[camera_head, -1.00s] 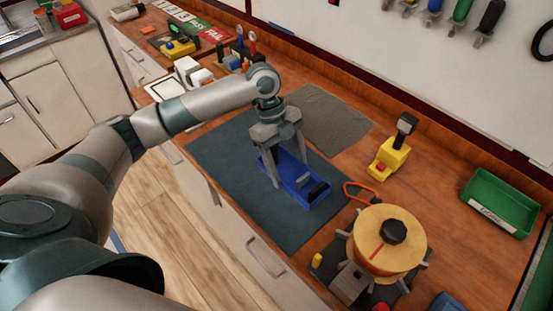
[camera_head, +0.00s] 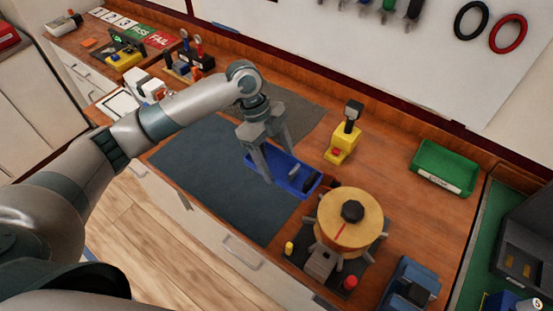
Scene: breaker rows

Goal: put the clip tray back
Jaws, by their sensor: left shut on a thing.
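A blue tray (camera_head: 284,176) with a black block at its right end is over the right side of the dark mat. I take it for the clip tray. My left gripper (camera_head: 268,176) points down with its fingers at the left part of the tray, and it is shut on it. Whether the tray touches the mat or hangs just above it is hard to tell. My right gripper is not in view.
A round wooden-topped fixture (camera_head: 364,228) stands close to the tray's right end. A yellow device (camera_head: 342,145) stands behind. A green bin (camera_head: 444,168) is at the right. The dark mat (camera_head: 205,175) has free room left of the tray.

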